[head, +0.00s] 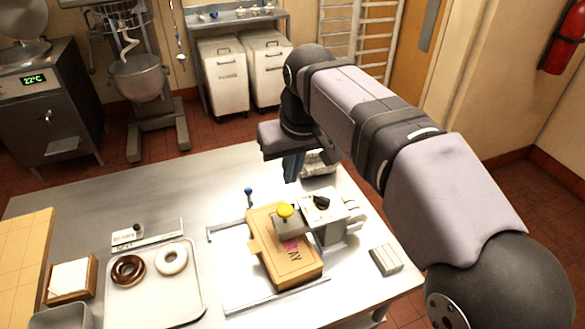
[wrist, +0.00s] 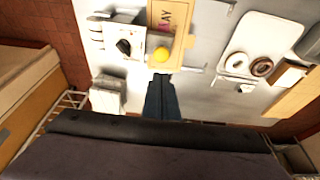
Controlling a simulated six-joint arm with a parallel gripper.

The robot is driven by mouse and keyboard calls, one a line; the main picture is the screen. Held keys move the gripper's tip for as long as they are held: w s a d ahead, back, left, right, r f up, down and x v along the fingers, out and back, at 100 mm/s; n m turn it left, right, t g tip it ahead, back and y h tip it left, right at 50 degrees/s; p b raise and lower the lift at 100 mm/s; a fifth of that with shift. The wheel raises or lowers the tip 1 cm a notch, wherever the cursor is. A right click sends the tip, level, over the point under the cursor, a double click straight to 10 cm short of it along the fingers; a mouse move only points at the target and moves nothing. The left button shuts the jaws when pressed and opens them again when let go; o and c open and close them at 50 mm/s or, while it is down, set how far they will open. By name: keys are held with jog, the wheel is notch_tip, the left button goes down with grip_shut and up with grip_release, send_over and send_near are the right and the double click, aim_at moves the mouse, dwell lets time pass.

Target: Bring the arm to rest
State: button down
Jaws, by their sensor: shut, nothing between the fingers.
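My gripper (head: 292,168) hangs fingers down above the far side of the steel table (head: 120,196), behind the boxed machine. It also shows in the wrist view (wrist: 162,84), with the two blue fingers together and nothing between them. My arm reaches in from the right side of the head view. The gripper is apart from the box and the machine.
A brown box (head: 300,268) lies under a grey machine (head: 325,222) with a yellow knob (head: 285,211). A tray (head: 190,300) holds a chocolate donut (head: 128,270) and a white donut (head: 171,259).

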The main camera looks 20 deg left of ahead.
jog(key=s+d+f, duration=0.2)
jog(key=d+f, duration=0.1)
jog(key=f, duration=0.5)
jog(key=s+d+f, duration=0.2)
jog(key=d+f, duration=0.2)
jog(key=f, duration=0.4)
jog(key=s+d+f+m+g+h, duration=0.1)
jog(key=s+d+f+m, duration=0.15)
jog(key=d, duration=0.45)
jog(key=s+d+f+m+g+h, duration=0.1)
jog(key=s+d+f, duration=0.25)
jog(key=d, duration=0.35)
jog(key=s+d+f+m+g+h, duration=0.1)
jog(key=s+d+f, duration=0.1)
jog(key=s+d, duration=0.35)
jog(key=w+d+r+m, duration=0.2)
jog(key=d+m, duration=0.2)
jog(key=d, duration=0.6)
jog(key=shift+w+r+t+y, duration=0.15)
jog(key=shift+w+t+y, duration=0.15)
